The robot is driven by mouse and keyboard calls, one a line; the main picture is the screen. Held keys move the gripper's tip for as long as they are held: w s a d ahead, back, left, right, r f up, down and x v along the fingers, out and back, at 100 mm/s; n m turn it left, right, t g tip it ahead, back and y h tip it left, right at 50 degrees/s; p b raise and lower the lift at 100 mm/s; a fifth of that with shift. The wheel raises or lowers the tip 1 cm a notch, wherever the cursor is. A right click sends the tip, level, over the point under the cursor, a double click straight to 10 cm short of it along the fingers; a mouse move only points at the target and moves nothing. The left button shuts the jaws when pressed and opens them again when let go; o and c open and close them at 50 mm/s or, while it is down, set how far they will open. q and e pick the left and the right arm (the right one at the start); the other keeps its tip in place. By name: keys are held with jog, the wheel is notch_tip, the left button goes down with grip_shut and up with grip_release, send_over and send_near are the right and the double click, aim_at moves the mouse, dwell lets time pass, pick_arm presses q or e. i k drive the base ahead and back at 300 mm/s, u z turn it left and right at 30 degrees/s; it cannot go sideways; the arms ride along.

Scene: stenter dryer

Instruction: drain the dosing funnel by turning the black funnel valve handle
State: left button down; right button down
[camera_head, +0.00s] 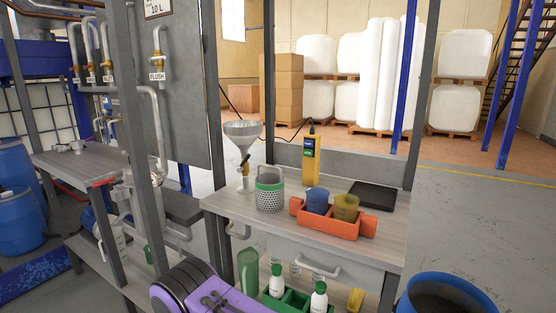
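The dosing funnel (243,131) is a pale grey cone, upright at the back left of the grey workbench (385,237). Its narrow stem runs down towards the bench top. A small black valve handle (245,159) shows on the stem just below the cone; its exact angle is too small to tell. Any liquid inside the funnel cannot be made out. Neither of my grippers can be made out in this view.
A perforated metal beaker (270,194) stands right of the funnel. An orange caddy (333,222) holds blue and yellow cups. A steel post (215,110) rises left of the funnel.

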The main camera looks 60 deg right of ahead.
aim_at(244, 163)
jog(key=z, duration=1.7)
